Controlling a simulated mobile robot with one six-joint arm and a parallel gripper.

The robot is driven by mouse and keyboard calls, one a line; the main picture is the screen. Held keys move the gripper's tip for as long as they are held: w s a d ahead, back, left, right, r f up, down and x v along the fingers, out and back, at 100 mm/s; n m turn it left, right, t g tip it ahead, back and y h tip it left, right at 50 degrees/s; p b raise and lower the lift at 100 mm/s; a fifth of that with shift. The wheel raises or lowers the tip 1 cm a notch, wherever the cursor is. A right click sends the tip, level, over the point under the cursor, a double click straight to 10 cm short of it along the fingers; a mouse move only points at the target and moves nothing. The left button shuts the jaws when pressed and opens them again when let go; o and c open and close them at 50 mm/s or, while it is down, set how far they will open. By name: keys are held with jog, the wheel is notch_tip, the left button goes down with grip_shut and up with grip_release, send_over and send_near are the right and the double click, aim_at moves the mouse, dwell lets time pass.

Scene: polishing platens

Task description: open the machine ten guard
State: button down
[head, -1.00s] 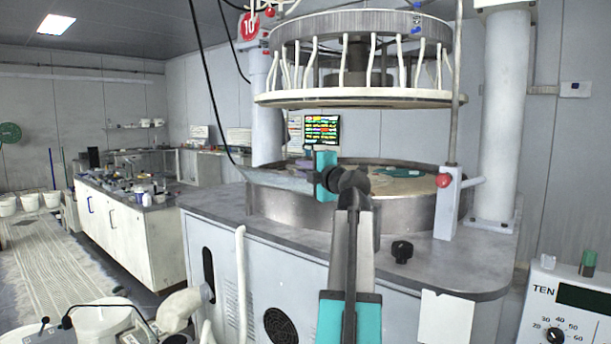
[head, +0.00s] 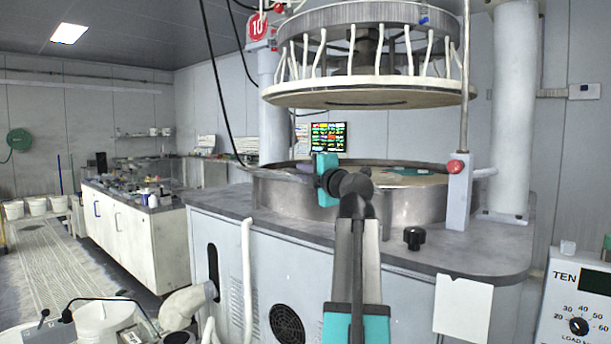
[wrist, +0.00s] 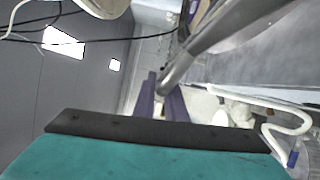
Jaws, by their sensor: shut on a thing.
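Machine ten, marked by a red sign (head: 257,27), has a round steel platen tub (head: 415,205) under a raised upper plate (head: 370,93). The guard (head: 283,174) shows as a grey bar at the tub's left front, partly hidden by my wrist. In the wrist view the guard (wrist: 215,36) is a smooth, curved grey bar running up to the right. My gripper (wrist: 165,97) is shut on its near end, with the two fingers on either side. In the head view my wrist covers the fingertips.
A post with a red knob (head: 454,167) stands at the tub's right. A black knob (head: 413,238) sits on the grey worktop (head: 480,250). A control box (head: 575,305) is at lower right. A white bench (head: 130,225) stands left, with open floor beside it.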

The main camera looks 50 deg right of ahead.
jog(key=shift+a+f+b, duration=0.2)
jog(key=shift+f+b, duration=0.55)
jog(key=shift+f, duration=0.05)
jog(key=shift+a+f+b, duration=0.25)
jog(key=shift+f+b, duration=0.5)
jog(key=shift+b, duration=0.05)
jog(key=shift+a+f+b, duration=0.2)
jog(key=shift+f+b, duration=0.55)
jog(key=shift+f, duration=0.05)
jog(key=c, duration=1.8)
grip_release()
jog(key=shift+p+v, duration=1.3)
jog(key=shift+v, duration=5.6)
jog(key=shift+f, duration=0.1)
